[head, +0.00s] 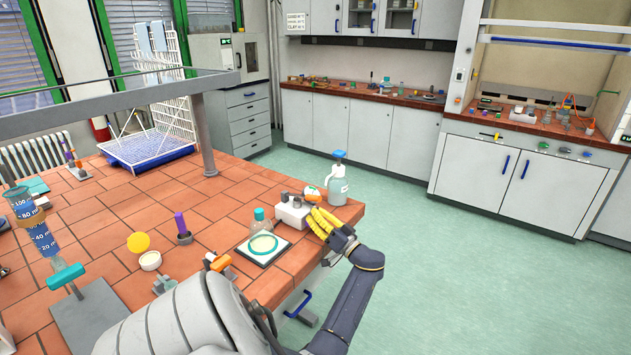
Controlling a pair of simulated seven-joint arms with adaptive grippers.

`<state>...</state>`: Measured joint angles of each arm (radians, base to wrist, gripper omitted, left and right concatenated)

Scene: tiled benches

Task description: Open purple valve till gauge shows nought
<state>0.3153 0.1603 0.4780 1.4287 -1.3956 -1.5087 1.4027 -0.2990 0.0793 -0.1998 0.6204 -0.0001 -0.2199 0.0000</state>
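A smaller purple piece (68,149) is at the far left. I cannot tell whether either is the purple valve. No gauge can be made out clearly.
A spray bottle (338,182) stands at the bench corner. A small bottle (260,222) stands behind a white plate with a green ring (263,247). A blue measuring cylinder (38,235) is at left. A fume hood cupboard (510,175) has coloured knobs along its front. The green floor is clear.

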